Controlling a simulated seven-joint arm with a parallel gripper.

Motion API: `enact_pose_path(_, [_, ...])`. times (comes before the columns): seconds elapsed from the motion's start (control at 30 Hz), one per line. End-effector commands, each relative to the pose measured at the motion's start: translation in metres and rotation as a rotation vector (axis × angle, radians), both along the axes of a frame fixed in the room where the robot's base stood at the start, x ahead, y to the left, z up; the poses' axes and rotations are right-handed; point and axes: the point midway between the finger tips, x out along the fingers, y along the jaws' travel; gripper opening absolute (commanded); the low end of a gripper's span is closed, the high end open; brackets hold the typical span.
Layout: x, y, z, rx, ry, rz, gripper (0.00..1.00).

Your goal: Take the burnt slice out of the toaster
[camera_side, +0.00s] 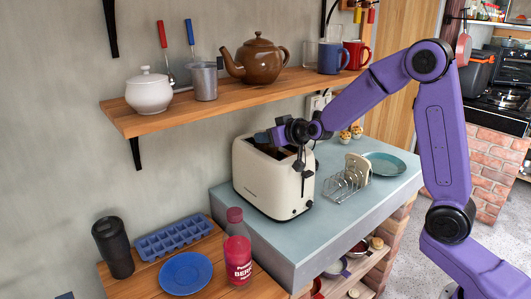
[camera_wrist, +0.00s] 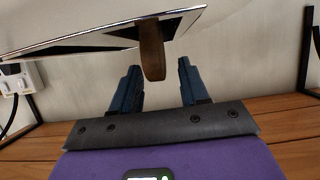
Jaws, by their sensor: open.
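The cream toaster (camera_side: 262,184) stands on the grey-blue counter. A brown slice (camera_wrist: 152,52) projects from the toaster's shiny top (camera_wrist: 100,40) in the wrist view, seen edge-on. My gripper (camera_side: 264,137) is over the toaster's top in the side view. In the wrist view my gripper (camera_wrist: 158,76) is open, its two dark blue fingers apart with the slice's end in line with the gap between them. I cannot tell how far the slice reaches between the fingers. In the side view the fingers and wrist partly hide the slots, and the slice is not clear there.
A wooden shelf (camera_side: 240,96) with a brown teapot (camera_side: 257,62) and mugs hangs above the toaster. A wire rack (camera_side: 343,184) holding a pale slice (camera_side: 357,167) and a teal plate (camera_side: 385,164) stand to its right. A red bottle (camera_side: 237,252) stands at the front.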

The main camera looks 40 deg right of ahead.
Motion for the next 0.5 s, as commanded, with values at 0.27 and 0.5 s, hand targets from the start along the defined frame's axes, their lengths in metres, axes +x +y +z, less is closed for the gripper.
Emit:
enact_pose_path(0.27, [0.0138,0.0002,-0.0059,-0.001,0.0,0.001,0.45])
enact_pose_path(0.5, [0.0135,0.0002,-0.0057,-0.001,0.0,0.001,0.22])
